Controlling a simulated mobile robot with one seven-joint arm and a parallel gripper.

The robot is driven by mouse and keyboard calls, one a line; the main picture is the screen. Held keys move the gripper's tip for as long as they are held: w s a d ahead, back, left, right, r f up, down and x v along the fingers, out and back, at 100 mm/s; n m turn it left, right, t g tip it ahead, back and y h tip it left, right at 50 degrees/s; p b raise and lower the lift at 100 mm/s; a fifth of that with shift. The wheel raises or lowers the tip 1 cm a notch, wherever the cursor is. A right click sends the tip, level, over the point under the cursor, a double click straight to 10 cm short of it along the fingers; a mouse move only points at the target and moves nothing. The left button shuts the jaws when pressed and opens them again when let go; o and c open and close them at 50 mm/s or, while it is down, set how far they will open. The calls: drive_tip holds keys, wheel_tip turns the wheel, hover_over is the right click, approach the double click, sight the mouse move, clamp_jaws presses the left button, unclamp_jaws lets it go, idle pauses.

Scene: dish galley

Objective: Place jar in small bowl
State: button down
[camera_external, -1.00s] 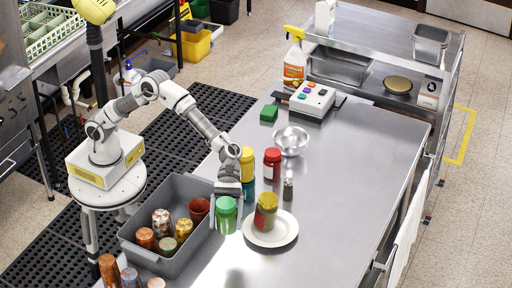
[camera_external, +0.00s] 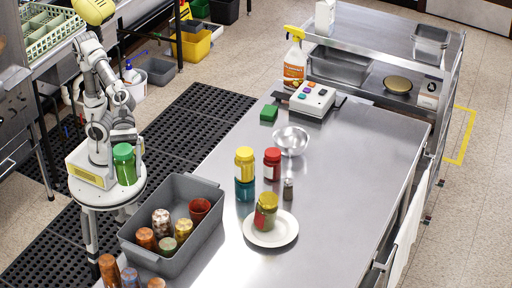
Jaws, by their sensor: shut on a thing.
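My gripper (camera_external: 125,150) is shut on a green jar with a green lid (camera_external: 124,168). It holds the jar upright, close in front of my own base and off the worktop. The small metal bowl (camera_external: 291,141) stands on the steel worktop and looks empty. A red-lidded jar (camera_external: 272,164) stands in front of the bowl. A yellow-lidded jar (camera_external: 245,163) appears just above a teal jar (camera_external: 245,188); I cannot tell whether they are stacked. Another yellow-lidded jar (camera_external: 266,211) sits on a white plate (camera_external: 282,239).
A grey bin (camera_external: 208,240) with several cups and cans stands at the worktop's left edge. A small shaker (camera_external: 288,190) stands near the red-lidded jar. A green block (camera_external: 269,113), a button box (camera_external: 313,100) and a spray bottle (camera_external: 294,67) are behind. The worktop's right side is clear.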

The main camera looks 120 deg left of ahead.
drive_tip(key=s+f+n+t+y, duration=0.2)
drive_tip(key=s+f+n, duration=0.1)
drive_tip(key=s+f, duration=0.9)
drive_tip(key=w+a+r+n+t+y, duration=0.2)
drive_tip(key=w+a+r+n+y, duration=0.15)
drive_tip(key=w+a, duration=0.7)
drive_tip(key=w+a+r+n+t+y, duration=0.25)
drive_tip(key=w+a+n+y, duration=0.2)
drive_tip(key=w+a, duration=0.6)
drive_tip(key=w+a+f+n+g+y, duration=0.1)
drive_tip(key=w+a+f+n+y, duration=0.2)
drive_tip(key=a, duration=0.6)
drive_tip(key=w+a+f+n+g+y, duration=0.1)
drive_tip(key=w+a+n+y, duration=0.15)
drive_tip(key=w+a, duration=0.4)
drive_tip(key=a+f+n+g+y+p, duration=0.1)
drive_tip(key=a+f+n+g+y, duration=0.25)
drive_tip(key=a, duration=0.95)
drive_tip(key=a+f+n+g+y, duration=0.2)
drive_tip(key=a+n+y, duration=0.15)
drive_tip(key=a, duration=1.05)
drive_tip(key=a+f+b, duration=0.1)
drive_tip(key=a+f, duration=0.9)
drive_tip(key=a, duration=0.1)
drive_tip(key=shift+w+a+f+m, duration=0.15)
drive_tip(key=shift+a+f+m, duration=0.05)
drive_tip(key=shift+f+m, duration=0.25)
